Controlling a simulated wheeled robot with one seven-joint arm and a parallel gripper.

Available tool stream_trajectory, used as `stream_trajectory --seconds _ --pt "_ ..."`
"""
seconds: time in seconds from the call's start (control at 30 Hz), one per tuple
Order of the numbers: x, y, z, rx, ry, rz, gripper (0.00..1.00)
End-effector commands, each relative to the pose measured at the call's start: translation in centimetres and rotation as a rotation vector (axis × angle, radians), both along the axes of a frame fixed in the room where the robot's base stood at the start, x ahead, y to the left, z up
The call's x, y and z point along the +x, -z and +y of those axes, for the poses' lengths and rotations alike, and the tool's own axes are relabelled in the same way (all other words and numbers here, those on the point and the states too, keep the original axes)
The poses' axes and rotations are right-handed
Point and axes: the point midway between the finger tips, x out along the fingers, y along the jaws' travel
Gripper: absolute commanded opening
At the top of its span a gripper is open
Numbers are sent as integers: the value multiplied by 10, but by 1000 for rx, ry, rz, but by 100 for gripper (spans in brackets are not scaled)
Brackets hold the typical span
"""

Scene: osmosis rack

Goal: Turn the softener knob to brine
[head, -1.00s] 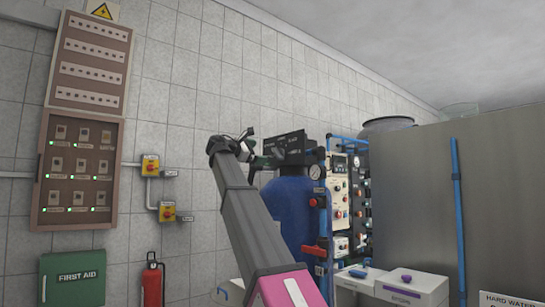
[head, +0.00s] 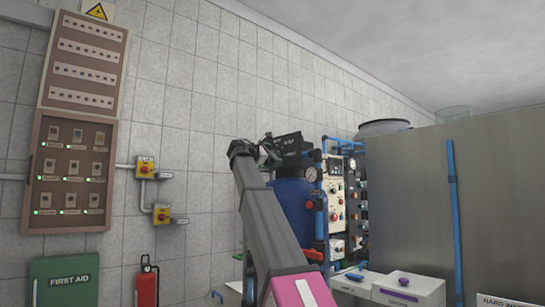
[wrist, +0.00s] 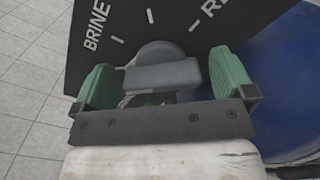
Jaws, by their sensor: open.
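The softener knob (wrist: 160,72) is a grey round dial with a raised bar grip, on a black panel (wrist: 205,40) in the wrist view. The panel carries white tick marks and the word BRINE at its left, with another partly cut-off word at upper right. My gripper (wrist: 168,82) is open, its green fingers on either side of the knob's bar, with visible gaps. In the head view the black softener head (head: 290,145) sits on the blue tank (head: 295,205). My arm reaches up to it, and the knob is hidden there.
A large grey panel (head: 415,190) fills the right side. Wall switches (head: 146,168), a first aid box (head: 65,280) and an extinguisher (head: 147,285) are at left.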

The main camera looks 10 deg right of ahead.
Motion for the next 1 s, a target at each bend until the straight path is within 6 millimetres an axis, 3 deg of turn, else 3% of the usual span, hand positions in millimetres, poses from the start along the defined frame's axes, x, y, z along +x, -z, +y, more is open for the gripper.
stream_trajectory --seconds 0.27,0.4,0.43,0.77,1.0 --pt "1 0 -1 0 0 0 100" --pt "1 0 -1 1 1 0 58" --pt "1 0 -1 1 1 0 55" --pt "0 1 -1 17 1 -26 55" --pt "0 1 -2 81 2 -138 55"
